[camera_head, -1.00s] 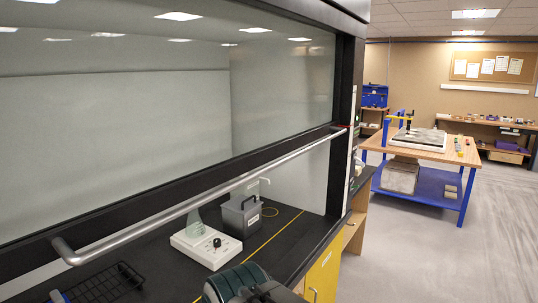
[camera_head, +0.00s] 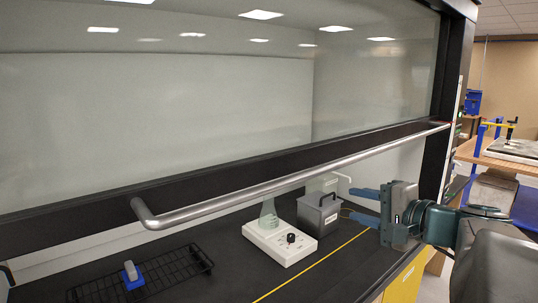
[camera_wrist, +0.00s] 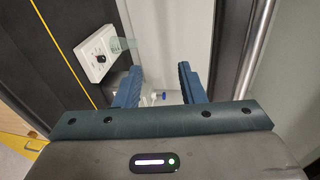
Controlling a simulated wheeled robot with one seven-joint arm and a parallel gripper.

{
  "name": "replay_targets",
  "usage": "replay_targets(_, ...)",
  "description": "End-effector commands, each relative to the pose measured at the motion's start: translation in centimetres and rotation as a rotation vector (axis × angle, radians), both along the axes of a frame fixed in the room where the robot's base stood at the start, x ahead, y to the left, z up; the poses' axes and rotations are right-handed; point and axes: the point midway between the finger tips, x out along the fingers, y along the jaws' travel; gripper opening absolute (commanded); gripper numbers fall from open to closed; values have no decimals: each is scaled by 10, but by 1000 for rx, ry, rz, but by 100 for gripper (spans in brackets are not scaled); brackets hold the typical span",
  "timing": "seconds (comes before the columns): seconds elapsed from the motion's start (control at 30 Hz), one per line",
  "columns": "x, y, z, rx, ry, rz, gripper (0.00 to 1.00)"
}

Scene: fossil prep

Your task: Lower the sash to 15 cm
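The fume hood sash (camera_head: 170,95) is a large glass pane with a black lower frame, partly raised above the black worktop. Its silver handle bar (camera_head: 290,184) runs along the front of that frame. My gripper (camera_head: 361,204) is below and in front of the bar's right part, apart from it, with its blue fingers pointing left. In the wrist view my gripper (camera_wrist: 160,84) is open and empty, and the bar (camera_wrist: 252,50) stands to the right of both fingers. A height scale cannot be read.
Inside the hood are a white stirrer plate (camera_head: 279,242) with a glass flask, a grey container (camera_head: 318,213), and a black wire rack (camera_head: 140,276) with a blue item. A yellow line (camera_head: 310,268) crosses the worktop. A wooden bench (camera_head: 490,154) stands at right.

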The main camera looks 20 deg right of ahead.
Motion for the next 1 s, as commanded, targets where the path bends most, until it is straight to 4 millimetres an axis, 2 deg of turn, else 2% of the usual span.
replay_targets(0.03,-6,-30,8,32,-70,-73,36)
replay_targets(0.1,-16,-62,25,62,-163,-150,36)
replay_targets(0.2,-31,-95,44,85,-265,-231,36)
replay_targets(0.3,-42,-114,56,95,-330,-279,36)
replay_targets(0.43,-44,-123,64,99,-361,-301,36)
replay_targets(0.57,-28,-123,69,100,-362,-301,36)
replay_targets(1.0,61,-123,85,101,-359,-299,36)
